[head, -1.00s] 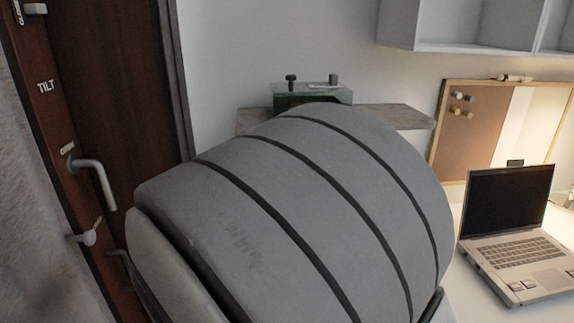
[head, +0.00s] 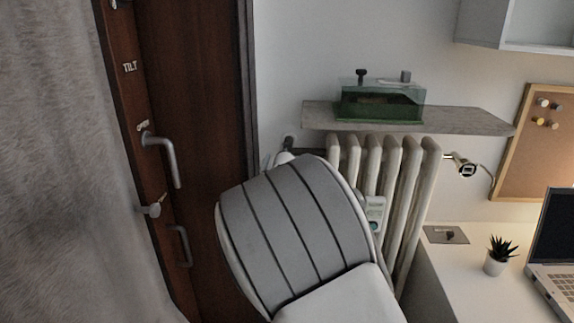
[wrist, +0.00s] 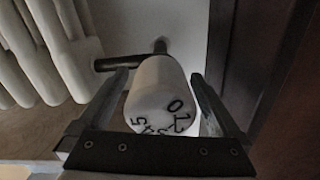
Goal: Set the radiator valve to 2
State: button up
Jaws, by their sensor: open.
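The radiator valve is a white rounded knob (wrist: 157,85) with dark numerals on its near end, in the middle of the wrist view. A 0 shows at the right and a 5 at the left; the other digits are partly cut off, and I cannot tell the setting. My gripper (wrist: 160,92) is open, one dark finger on each side of the knob. I cannot tell whether either finger touches it.
A shelf (head: 460,122) above the radiator bears a green glass box (head: 382,104). A brown door (head: 190,90) stands at the left. The desk (head: 460,285) at the right holds a plant (head: 497,262) and a laptop (head: 560,240). A radiator pipe (wrist: 118,63) runs behind the knob.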

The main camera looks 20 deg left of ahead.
jog(key=shift+w+a, duration=0.1)
jog(key=shift+w, duration=0.1)
jog(key=c, duration=1.4)
jog(key=shift+o, duration=0.3)
jog(key=shift+f+m+b, duration=0.15)
jog(key=shift+m+b, duration=0.15)
jog(key=shift+b, duration=0.3)
jog(key=shift+f+m+b, duration=0.1)
jog(key=shift+m+b, duration=0.5)
jog(key=shift+b, duration=0.25)
jog(key=m+b, duration=0.2)
jog(key=b, duration=0.1)
jog(key=m+b, duration=0.4)
jog(key=shift+m, duration=0.4)
jog(key=shift+r, duration=0.2)
